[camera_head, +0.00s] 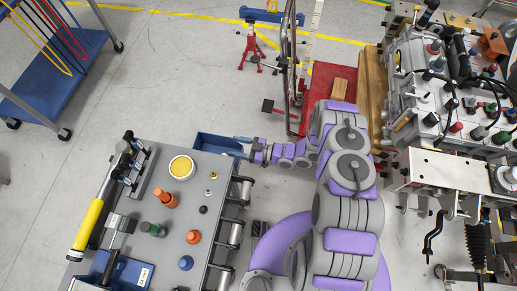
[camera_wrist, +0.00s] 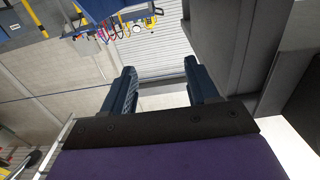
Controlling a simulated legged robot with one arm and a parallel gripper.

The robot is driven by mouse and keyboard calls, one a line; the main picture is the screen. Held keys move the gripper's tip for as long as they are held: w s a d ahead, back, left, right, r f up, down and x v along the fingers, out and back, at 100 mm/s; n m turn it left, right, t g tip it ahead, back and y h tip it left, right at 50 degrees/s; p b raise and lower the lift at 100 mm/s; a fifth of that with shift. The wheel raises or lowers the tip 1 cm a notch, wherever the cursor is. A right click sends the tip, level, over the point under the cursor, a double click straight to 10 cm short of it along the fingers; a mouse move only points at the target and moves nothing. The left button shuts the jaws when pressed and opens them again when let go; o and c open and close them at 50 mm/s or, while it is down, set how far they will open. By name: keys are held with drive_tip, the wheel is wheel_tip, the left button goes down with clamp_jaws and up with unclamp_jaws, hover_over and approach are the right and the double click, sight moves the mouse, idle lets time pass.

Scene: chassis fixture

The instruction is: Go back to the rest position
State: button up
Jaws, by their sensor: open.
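My gripper (camera_wrist: 160,70) is open in the wrist view, with its two dark blue fingers spread apart and nothing between them. In the head view my purple and grey arm rises at the right of centre and bends to the left. My gripper (camera_head: 242,139) points left there, small and partly hard to make out. It is close to a blue bin (camera_head: 216,143) at the far end of the grey workbench (camera_head: 222,190). I cannot tell whether it touches the bin.
The bench holds a yellow-handled tool (camera_head: 88,225), a yellow-topped cup (camera_head: 181,167) and several coloured knobs. A chassis fixture with cables (camera_head: 440,105) stands at the right. A blue cart (camera_head: 60,70) stands at the far left. Floor between cart and bench is clear.

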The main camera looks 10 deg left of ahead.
drive_tip(key=d+p, duration=0.1)
drive_tip(key=d, duration=0.7)
drive_tip(key=shift+s+d, duration=0.25)
drive_tip(key=shift+s, duration=0.15)
idle(0.4)
